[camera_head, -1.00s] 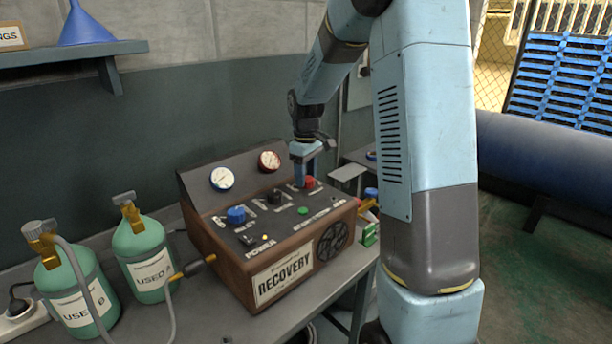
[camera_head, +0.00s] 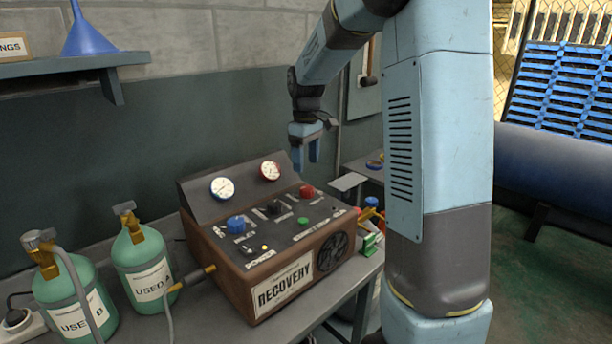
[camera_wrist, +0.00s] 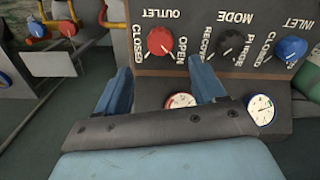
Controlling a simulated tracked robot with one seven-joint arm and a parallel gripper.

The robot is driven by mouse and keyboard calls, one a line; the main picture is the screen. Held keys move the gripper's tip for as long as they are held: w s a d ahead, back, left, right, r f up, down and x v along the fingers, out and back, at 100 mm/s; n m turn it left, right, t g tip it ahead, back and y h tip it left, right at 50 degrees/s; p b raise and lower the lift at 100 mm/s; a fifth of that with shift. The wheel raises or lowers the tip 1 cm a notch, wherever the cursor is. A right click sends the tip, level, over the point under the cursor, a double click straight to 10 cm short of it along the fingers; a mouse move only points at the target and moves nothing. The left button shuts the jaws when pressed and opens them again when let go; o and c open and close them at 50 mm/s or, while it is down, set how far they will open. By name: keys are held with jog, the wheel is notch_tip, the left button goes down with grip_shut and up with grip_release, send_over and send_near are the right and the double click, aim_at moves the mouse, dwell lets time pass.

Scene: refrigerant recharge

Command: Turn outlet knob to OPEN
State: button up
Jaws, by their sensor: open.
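The recovery machine (camera_head: 290,280) is a wooden-sided box with a dark sloped panel, standing on the workbench. Its red outlet knob (camera_head: 307,191) is at the panel's far right. In the wrist view the red knob (camera_wrist: 160,41) sits under upside-down OUTLET lettering, between the words CLOSED and OPEN; I cannot tell clearly which its pointer faces. My gripper (camera_head: 305,166) hangs above the red knob, apart from it, fingers downward. In the wrist view my gripper (camera_wrist: 160,82) is open and empty, its two blue fingers spread either side of the knob's column.
The panel also has a black mode knob (camera_wrist: 231,42), a blue inlet knob (camera_wrist: 291,48), a green button (camera_head: 303,220) and two gauges (camera_head: 222,187). Green cylinders (camera_head: 143,262) with hoses stand to the left.

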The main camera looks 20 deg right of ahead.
jog(key=shift+r, duration=2.75)
jog(key=s+a+r+m+t, duration=0.1)
jog(key=s+r+m, duration=0.15)
jog(key=s, duration=0.55)
jog(key=s+a+r+m+t, duration=0.1)
jog(key=s+r+t, duration=0.15)
jog(key=s, duration=0.55)
jog(key=s+f+m+t, duration=0.2)
jog(key=s+m, duration=0.1)
jog(key=s, duration=1.2)
jog(key=shift+s+a+f+m, duration=0.2)
jog(key=shift+s+f+m, duration=0.05)
jog(key=shift+f+m, duration=0.1)
jog(key=shift+c, duration=0.2)
